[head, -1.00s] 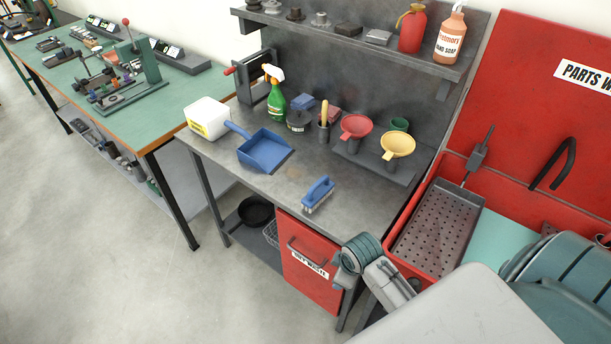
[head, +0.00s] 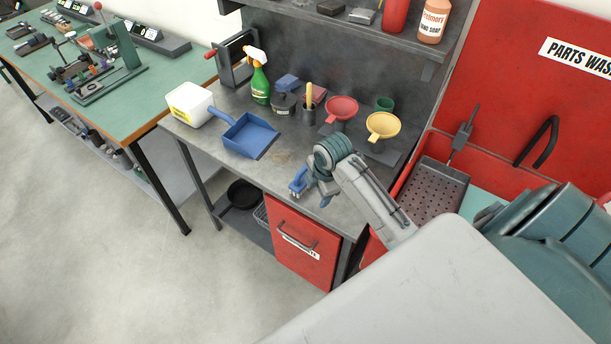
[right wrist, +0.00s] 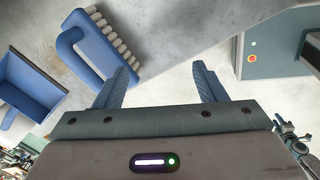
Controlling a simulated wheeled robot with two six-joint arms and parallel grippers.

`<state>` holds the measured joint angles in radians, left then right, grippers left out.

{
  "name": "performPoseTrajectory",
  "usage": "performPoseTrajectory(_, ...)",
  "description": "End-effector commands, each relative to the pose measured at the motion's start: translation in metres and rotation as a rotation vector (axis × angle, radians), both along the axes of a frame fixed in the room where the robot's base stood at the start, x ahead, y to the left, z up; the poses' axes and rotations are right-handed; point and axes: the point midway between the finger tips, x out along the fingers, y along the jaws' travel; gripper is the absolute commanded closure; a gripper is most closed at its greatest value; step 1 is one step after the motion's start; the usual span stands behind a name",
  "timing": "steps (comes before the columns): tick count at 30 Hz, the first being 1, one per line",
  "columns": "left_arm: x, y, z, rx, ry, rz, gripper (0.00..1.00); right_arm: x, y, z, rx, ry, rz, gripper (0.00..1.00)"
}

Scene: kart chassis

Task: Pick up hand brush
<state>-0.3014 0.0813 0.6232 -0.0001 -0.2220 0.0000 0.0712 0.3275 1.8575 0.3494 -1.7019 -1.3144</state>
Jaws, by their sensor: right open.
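The hand brush (right wrist: 88,48) has a blue body with a loop handle and pale bristles. In the head view the brush (head: 297,181) lies near the front edge of the grey bench and is partly hidden by my right gripper. My right gripper (head: 318,190) hangs over the bench edge just right of the brush. In the right wrist view, my right gripper's two blue-grey fingers (right wrist: 164,80) are apart with nothing between them. The brush lies to the left, close to the left fingertip. I cannot tell if they touch. My left gripper is not in view.
A blue dustpan (head: 250,135) and a white container (head: 190,104) lie left on the grey bench (head: 205,150). Funnels, a green spray bottle (head: 260,82) and a pot stand behind. A red parts washer (head: 500,90) stands at the right. A shelf overhangs the back.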

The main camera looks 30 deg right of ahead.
Motion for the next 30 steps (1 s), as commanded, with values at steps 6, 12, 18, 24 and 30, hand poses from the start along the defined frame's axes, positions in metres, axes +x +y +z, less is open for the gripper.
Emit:
performPoseTrajectory(6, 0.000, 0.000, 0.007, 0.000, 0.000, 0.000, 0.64, 0.055, -0.029, 0.053, -0.044, 0.002, 0.340, 0.36)
performPoseTrajectory(12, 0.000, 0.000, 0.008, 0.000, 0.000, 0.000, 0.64, 0.073, -0.040, 0.070, -0.054, 0.002, 0.483, 0.36)
performPoseTrajectory(18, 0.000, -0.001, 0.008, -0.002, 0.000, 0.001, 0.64, 0.078, -0.037, 0.041, -0.051, 0.005, 0.494, 0.36)
performPoseTrajectory(24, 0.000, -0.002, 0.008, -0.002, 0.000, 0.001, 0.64, 0.083, -0.036, 0.020, -0.054, 0.003, 0.494, 0.36)
performPoseTrajectory(30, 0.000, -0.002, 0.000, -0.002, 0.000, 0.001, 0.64, 0.084, -0.037, 0.010, -0.055, 0.001, 0.493, 0.36)
